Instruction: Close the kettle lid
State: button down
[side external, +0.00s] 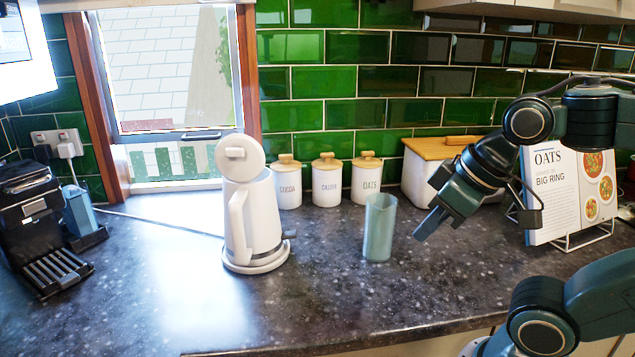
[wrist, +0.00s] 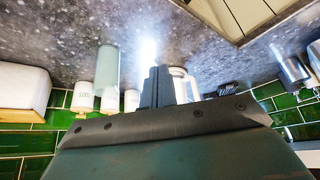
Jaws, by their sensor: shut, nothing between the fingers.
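The white kettle (side external: 252,225) stands upright on its round base on the dark counter, left of centre. Its round lid (side external: 240,157) is raised, standing up on edge above the body. The handle faces the front left. My gripper (side external: 427,229) is shut and empty, pointing down and left, to the right of the kettle and apart from it, beyond the glass. In the wrist view the shut fingers (wrist: 157,88) partly cover the kettle (wrist: 182,86), and its lid cannot be made out there.
A greenish glass tumbler (side external: 379,228) stands between the kettle and my gripper. White canisters (side external: 327,182) line the wall behind. A wooden-lidded bread bin (side external: 418,172) and a cookbook on a stand (side external: 568,190) are to the right. A coffee machine (side external: 38,225) is at far left. The front counter is clear.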

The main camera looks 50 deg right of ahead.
jog(key=w+n+t+h, duration=0.4)
jog(key=w+n, duration=0.1)
jog(key=w, duration=1)
jog(key=w+a+r+n+t, duration=0.2)
jog(key=a+r+n+t, duration=0.1)
jog(key=a+n+t, duration=0.1)
jog(key=w+a+r+n+t+y, duration=0.1)
jog(key=w+a+r+n+t, duration=0.2)
jog(key=a+n, duration=0.3)
jog(key=a, duration=0.2)
jog(key=shift+a+r+t, duration=0.25)
jog(key=shift+a+t, duration=0.1)
jog(key=shift+t, duration=0.05)
jog(key=shift+w, duration=0.15)
send_near(228, 154)
jog(key=shift+w+a, duration=1.15)
jog(key=shift+w, duration=0.45)
jog(key=shift+w+d, duration=0.6)
jog(key=shift+d, duration=0.2)
jog(key=shift+w+d, duration=0.65)
jog(key=shift+d, duration=0.15)
